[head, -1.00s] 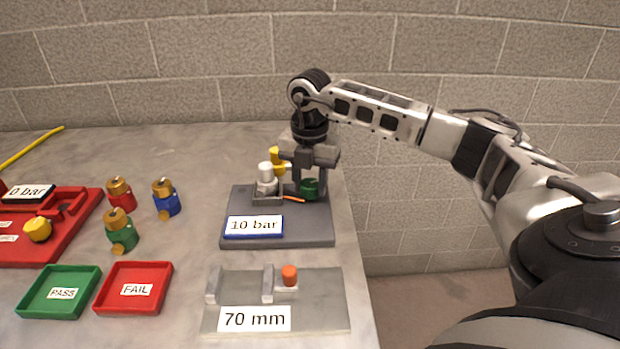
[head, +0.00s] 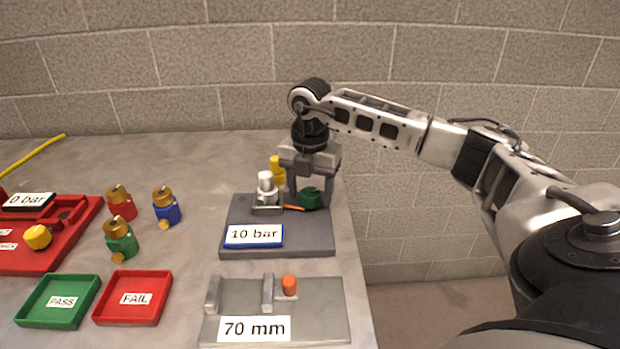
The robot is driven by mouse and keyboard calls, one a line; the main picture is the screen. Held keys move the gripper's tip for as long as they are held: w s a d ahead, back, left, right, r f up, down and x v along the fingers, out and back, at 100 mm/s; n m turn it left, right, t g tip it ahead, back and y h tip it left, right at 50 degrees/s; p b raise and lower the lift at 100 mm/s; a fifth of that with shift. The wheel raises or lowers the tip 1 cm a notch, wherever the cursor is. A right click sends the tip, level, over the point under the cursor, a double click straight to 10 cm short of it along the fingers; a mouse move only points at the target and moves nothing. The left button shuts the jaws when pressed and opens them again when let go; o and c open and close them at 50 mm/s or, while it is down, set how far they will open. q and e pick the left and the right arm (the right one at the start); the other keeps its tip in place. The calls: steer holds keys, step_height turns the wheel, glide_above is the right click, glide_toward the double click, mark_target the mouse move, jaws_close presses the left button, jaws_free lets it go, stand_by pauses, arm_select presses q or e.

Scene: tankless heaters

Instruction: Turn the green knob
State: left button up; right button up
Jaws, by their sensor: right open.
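The green knob (head: 309,198) sits at the back right of the dark grey base plate (head: 290,240) that bears a "10 bar" label. My right gripper (head: 309,195) points straight down over it, its fingers open and around the knob. One finger is to the left of the knob, the other to the right. I cannot tell whether the fingers touch it. An orange pointer (head: 294,208) lies just left of the knob. My left gripper is not in view.
A white cylinder (head: 266,187) and a yellow part (head: 277,168) stand close left of my right gripper. A grey "70 mm" fixture (head: 325,320) is in front. Green (head: 32,320) and red (head: 105,316) trays and several coloured valves are further left.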

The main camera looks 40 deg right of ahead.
step_height(320, 180, up, 10)
step_height(320, 180, up, 6)
steer(key=p, duration=0.1)
glide_above(310, 192)
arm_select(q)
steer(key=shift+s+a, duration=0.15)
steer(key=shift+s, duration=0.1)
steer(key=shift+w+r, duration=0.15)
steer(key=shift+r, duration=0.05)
